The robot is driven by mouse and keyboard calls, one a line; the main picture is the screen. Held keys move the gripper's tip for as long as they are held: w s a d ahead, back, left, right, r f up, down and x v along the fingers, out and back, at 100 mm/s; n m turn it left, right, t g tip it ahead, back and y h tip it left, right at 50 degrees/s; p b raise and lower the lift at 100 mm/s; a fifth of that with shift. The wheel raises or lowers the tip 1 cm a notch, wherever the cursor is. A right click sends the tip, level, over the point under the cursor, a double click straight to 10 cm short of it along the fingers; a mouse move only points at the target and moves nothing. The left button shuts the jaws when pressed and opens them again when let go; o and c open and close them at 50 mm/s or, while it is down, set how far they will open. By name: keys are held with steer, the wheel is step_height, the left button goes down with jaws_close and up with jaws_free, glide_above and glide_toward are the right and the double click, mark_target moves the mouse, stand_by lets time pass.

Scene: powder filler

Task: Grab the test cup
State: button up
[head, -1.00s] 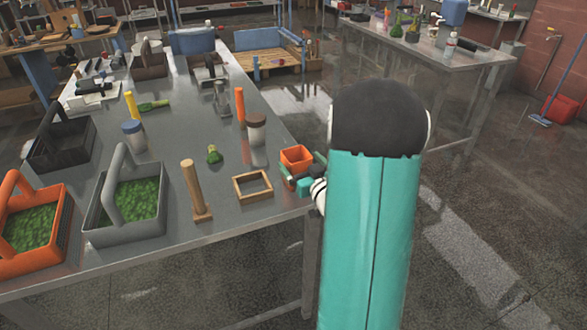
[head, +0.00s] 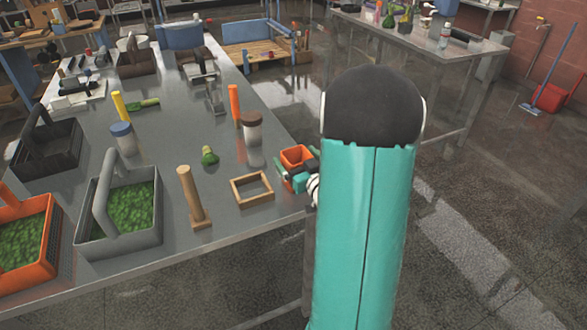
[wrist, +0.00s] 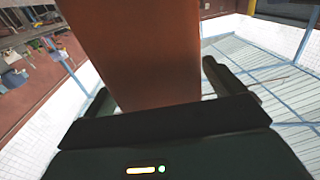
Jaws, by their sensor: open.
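The test cup looks to be the orange square cup (head: 296,154) near the right edge of the grey table in the head view. In the wrist view its orange-brown wall (wrist: 140,55) fills the upper middle, very close to the camera. My gripper (head: 290,174) is at the cup in the head view, partly hidden by my own teal arm. In the wrist view my gripper (wrist: 155,90) has its fingers apart, one on each side of the cup. I cannot tell whether either finger touches it.
A wooden square frame (head: 252,189) and a wooden post on a base (head: 192,198) stand left of the cup. A jar with a brown lid (head: 251,128) and an orange cylinder (head: 235,103) stand behind. The grey table's (head: 220,222) front edge is clear.

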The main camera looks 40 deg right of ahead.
steer(key=shift+w+d, duration=0.15)
steer(key=shift+w, duration=0.05)
steer(key=shift+s+r, duration=0.15)
steer(key=shift+s, duration=0.1)
steer(key=shift+c, duration=0.4)
steer(key=shift+w, duration=0.2)
steer(key=c, duration=0.7)
steer(key=shift+s, duration=0.15)
steer(key=c, duration=0.3)
